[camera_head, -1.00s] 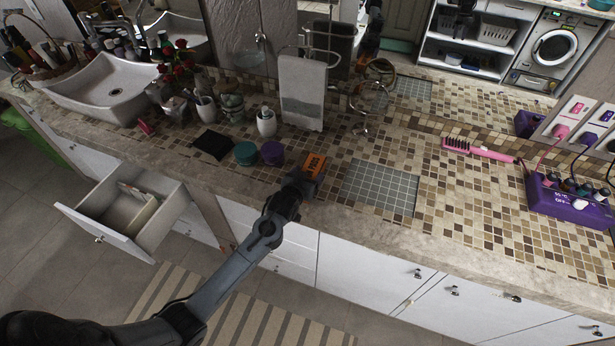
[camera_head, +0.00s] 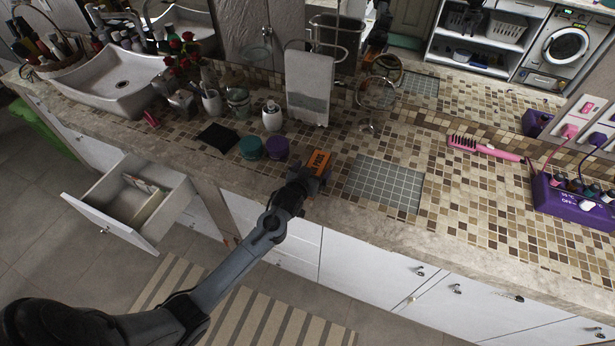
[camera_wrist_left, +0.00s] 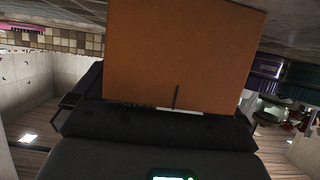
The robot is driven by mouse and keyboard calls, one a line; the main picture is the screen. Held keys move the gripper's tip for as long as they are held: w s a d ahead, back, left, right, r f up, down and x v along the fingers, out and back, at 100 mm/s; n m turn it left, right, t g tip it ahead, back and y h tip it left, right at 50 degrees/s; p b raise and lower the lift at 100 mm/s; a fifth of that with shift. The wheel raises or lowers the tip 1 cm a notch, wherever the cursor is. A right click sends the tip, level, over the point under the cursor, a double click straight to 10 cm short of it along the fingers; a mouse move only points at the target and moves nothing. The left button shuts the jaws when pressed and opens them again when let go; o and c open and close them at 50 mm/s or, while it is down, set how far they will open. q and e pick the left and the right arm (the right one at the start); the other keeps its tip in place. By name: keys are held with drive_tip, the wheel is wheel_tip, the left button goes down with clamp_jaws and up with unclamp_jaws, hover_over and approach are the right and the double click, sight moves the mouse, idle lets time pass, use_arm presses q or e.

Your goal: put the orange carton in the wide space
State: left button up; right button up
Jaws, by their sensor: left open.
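The orange carton (camera_head: 319,162) with dark print stands on the tiled counter near its front edge, right of a purple jar (camera_head: 277,147). My left gripper (camera_head: 308,177) is open right at the carton's near side. In the left wrist view the carton's plain orange face (camera_wrist_left: 180,55) fills the upper middle, close in front of the gripper's dark body. The fingertips are hard to make out, and I cannot tell whether they touch the carton. A grey grid patch (camera_head: 384,184) lies flat on the counter right of the carton. My right gripper is not in view.
A teal jar (camera_head: 251,147) and a black square mat (camera_head: 217,136) lie left of the purple jar. An open drawer (camera_head: 130,205) juts out below. Bare counter lies around the grid patch.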

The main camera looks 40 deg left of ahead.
use_arm(q)
drive_tip(key=p+v, duration=0.1)
drive_tip(key=v, duration=1)
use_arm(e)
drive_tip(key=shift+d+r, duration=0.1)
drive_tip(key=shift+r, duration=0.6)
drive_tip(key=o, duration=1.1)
use_arm(q)
drive_tip(key=s+d+f+m+g+h, duration=0.1)
drive_tip(key=s+d+g, duration=0.3)
drive_tip(key=s, duration=0.9)
drive_tip(key=s+d+f+m+g+h, duration=0.2)
drive_tip(key=s+d+m+g+h, duration=0.1)
drive_tip(key=s+d, duration=0.6)
drive_tip(key=s+m+g, duration=0.1)
drive_tip(key=s+g, duration=0.1)
drive_tip(key=s, duration=0.2)
drive_tip(key=shift+d, duration=0.1)
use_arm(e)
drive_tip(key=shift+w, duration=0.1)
